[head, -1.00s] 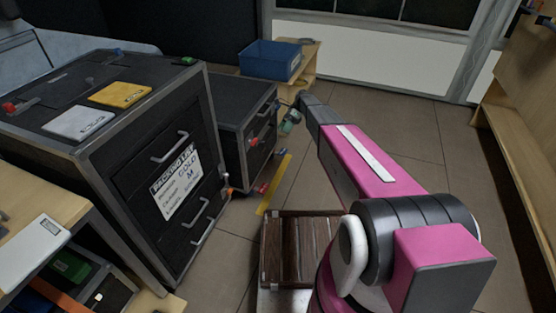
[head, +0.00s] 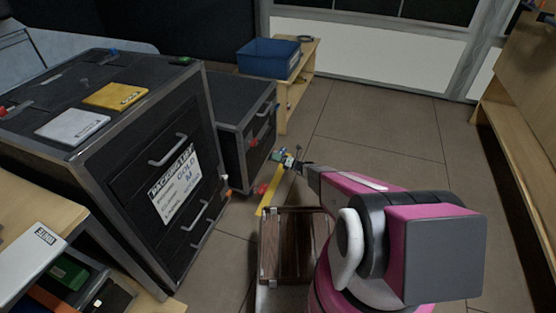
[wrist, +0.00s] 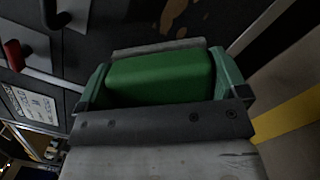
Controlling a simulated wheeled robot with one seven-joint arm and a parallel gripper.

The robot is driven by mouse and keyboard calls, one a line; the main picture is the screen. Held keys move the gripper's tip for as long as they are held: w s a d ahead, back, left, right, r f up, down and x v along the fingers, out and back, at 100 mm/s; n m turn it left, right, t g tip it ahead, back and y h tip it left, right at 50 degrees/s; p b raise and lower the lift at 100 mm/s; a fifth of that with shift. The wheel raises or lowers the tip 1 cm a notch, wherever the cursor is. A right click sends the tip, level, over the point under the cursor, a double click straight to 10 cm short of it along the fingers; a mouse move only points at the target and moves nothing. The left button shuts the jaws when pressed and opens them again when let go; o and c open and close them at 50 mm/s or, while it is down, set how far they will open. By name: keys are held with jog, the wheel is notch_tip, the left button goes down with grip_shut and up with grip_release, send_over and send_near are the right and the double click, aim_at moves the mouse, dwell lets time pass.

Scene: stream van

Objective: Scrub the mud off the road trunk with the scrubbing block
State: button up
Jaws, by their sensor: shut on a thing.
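My gripper (wrist: 165,78) is shut on the green scrubbing block (wrist: 158,70), with a finger at each side of it. In the head view my gripper (head: 289,160) is low, in front of the smaller black trunk (head: 233,110); the block there is small and partly hidden. Brown mud patches (wrist: 178,20) show on a dark panel beyond the block in the wrist view. I cannot tell whether the block touches that panel. A large black trunk (head: 135,160) with silver edges, handles and a white label stands at the left.
A blue crate (head: 268,58) sits on a wooden bench (head: 308,58) at the back. A yellow strip (head: 272,190) lies on the floor beside the trunks. A brown slatted crate (head: 287,212) is below my arm. Tiled floor (head: 390,130) is clear at the right.

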aim_at(266, 146)
jog(key=shift+f+t, duration=0.3)
jog(key=shift+f, duration=0.25)
jog(key=shift+s+f+x, duration=0.15)
jog(key=shift+x, duration=1.35)
jog(key=shift+s+f+x, duration=0.1)
jog(key=shift+s+x, duration=0.05)
jog(key=shift+x, duration=1.3)
jog(key=shift+x, duration=1.15)
jog(key=shift+s+f, duration=0.1)
jog(key=shift+s, duration=0.05)
jog(key=shift+w+d, duration=0.35)
jog(key=shift+w, duration=0.5)
jog(key=shift+w+d, duration=0.35)
jog(key=shift+w, duration=0.5)
jog(key=shift+w+d, duration=0.2)
jog(key=shift+w, duration=0.6)
jog(key=shift+w+d, duration=0.25)
jog(key=shift+w, duration=0.55)
jog(key=shift+w+d, duration=0.1)
